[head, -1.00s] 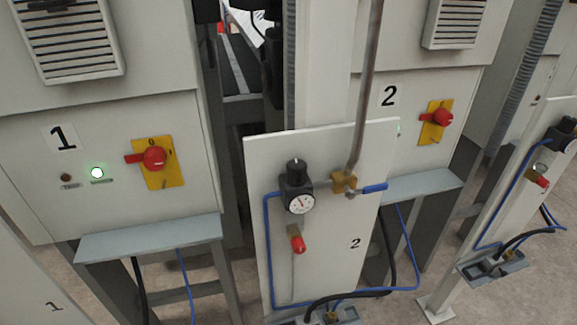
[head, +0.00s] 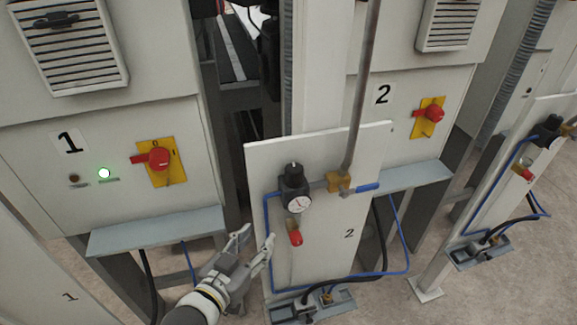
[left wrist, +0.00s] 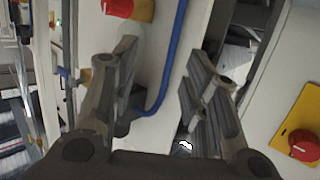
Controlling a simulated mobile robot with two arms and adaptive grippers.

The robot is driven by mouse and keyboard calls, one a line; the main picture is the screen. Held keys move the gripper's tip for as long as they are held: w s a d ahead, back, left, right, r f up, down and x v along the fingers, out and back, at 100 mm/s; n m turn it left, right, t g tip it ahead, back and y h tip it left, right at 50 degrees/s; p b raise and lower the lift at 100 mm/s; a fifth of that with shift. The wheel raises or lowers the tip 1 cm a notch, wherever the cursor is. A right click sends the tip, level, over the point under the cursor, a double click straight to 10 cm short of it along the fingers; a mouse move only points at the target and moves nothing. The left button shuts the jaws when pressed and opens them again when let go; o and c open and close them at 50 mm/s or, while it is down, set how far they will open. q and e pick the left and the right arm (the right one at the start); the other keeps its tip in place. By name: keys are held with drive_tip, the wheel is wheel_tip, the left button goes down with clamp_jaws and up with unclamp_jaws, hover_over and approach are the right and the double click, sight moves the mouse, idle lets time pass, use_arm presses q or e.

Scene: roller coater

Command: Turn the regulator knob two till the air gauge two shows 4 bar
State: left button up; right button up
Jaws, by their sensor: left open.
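Regulator knob two (head: 293,171) is the black top of the regulator on the white panel marked 2 (head: 330,262). Air gauge two (head: 298,204), a small round white dial, sits just below it; its needle is too small to read. My left gripper (head: 258,236) is open and empty, below and left of the gauge, near the panel's left edge and apart from the knob. In the left wrist view its two fingers (left wrist: 158,88) are spread, with part of the panel and a blue hose (left wrist: 171,75) between and beyond them. My right gripper is not in view.
A brass valve with a blue handle (head: 367,187) and a steel pipe (head: 361,90) stand right of the regulator. A red plug (head: 295,237) hangs below the gauge. Cabinet 1 with a red switch (head: 158,158) and a grey ledge (head: 155,230) is at left.

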sight(291, 175)
use_arm(q)
drive_tip(key=s+d+r+t+h+p, duration=0.1)
drive_tip(key=s+r, duration=0.1)
drive_tip(key=r, duration=0.5)
drive_tip(key=s+d+r+t+h, duration=0.1)
drive_tip(key=s+r, duration=0.1)
drive_tip(key=r, duration=0.6)
drive_tip(key=shift+m, duration=0.4)
drive_tip(key=p+x, duration=0.4)
drive_tip(key=x, duration=0.5)
drive_tip(key=shift+w+d+f, duration=0.15)
drive_tip(key=shift+w+d, duration=0.05)
drive_tip(key=shift+w, duration=0.1)
drive_tip(key=shift+w+d+f, duration=0.1)
drive_tip(key=shift+w+d, duration=0.25)
drive_tip(key=shift+w, duration=0.25)
drive_tip(key=c, duration=0.7)
drive_tip(key=shift+c, duration=0.2)
drive_tip(key=shift+s+d+n+y, duration=0.1)
drive_tip(key=shift+n+y, duration=0.4)
drive_tip(key=shift+n+t+y, duration=0.3)
